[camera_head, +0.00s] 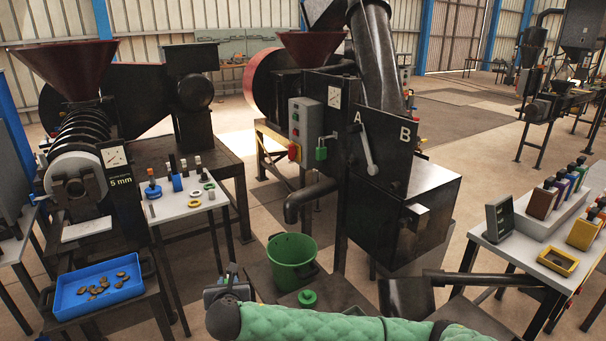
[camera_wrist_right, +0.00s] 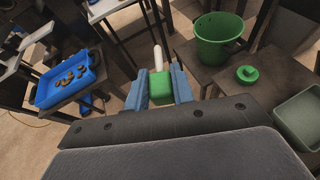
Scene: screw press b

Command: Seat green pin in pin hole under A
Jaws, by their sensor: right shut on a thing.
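My right gripper (camera_head: 222,285) is low in the head view, left of the green bucket, far below the black panel. In the right wrist view (camera_wrist_right: 159,77) its two blue-grey fingers are shut on the green pin (camera_wrist_right: 160,88). The pin has a green block handle between the fingers and a pale shaft pointing away from the gripper. In the head view the pin cannot be made out. The black panel (camera_head: 383,132) on the press carries the letters A and B, with a pale lever (camera_head: 366,155) below A. The pin hole is too small to tell. My left gripper is not in view.
A green bucket (camera_head: 292,262) stands under the spout (camera_head: 309,195), with a green knobbed piece (camera_head: 307,299) in front. A blue tray (camera_head: 97,291) with brown pieces lies left. A right table (camera_head: 517,253) holds bottles.

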